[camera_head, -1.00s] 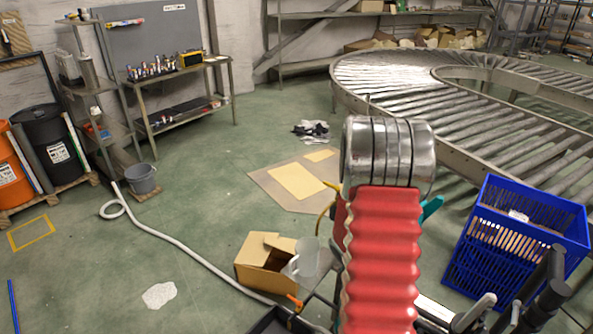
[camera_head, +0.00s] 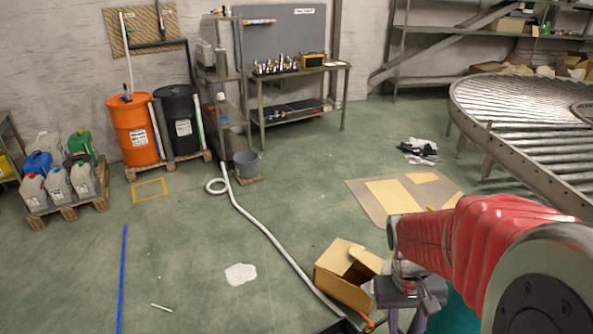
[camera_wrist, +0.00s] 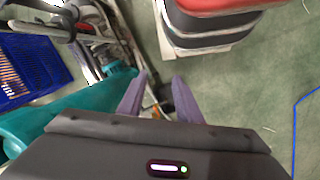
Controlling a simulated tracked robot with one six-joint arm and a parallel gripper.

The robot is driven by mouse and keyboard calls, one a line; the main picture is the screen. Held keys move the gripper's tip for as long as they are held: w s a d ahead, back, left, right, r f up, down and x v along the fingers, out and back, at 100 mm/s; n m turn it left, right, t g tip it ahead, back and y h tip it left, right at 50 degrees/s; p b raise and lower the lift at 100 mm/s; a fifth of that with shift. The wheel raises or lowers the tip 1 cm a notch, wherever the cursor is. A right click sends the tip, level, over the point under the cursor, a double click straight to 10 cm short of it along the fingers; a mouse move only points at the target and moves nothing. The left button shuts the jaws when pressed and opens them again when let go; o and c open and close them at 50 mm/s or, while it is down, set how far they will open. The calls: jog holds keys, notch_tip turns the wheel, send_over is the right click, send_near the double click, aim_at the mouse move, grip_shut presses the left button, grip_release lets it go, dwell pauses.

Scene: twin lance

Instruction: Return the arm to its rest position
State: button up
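My arm (camera_head: 470,235), in a red ribbed sleeve, reaches in from the right edge of the head view. My gripper (camera_head: 406,320) hangs at its end near the bottom of that view, pointing down, just right of an open cardboard box. In the wrist view my gripper (camera_wrist: 158,88) shows two purple fingers spread apart with nothing held between them. Whether it touches anything below cannot be told.
The cardboard box (camera_head: 347,273) stands close to my gripper. A grey hose (camera_head: 265,230) runs across the green floor. A roller conveyor (camera_head: 520,125) stands at the right. A blue crate (camera_wrist: 30,62) shows in the wrist view. The floor at centre left is mostly clear.

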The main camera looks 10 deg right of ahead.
jog(key=w+a+r+n+t+y, duration=0.1)
jog(key=a+r+n+t, duration=0.2)
jog(key=a+r+t, duration=0.4)
jog(key=a+r, duration=0.8)
jog(key=a, duration=0.1)
jog(key=shift+w+r+n+t, duration=0.15)
jog(key=shift+w+n+t, duration=0.1)
jog(key=shift+n+t, duration=0.05)
jog(key=shift+w, duration=0.1)
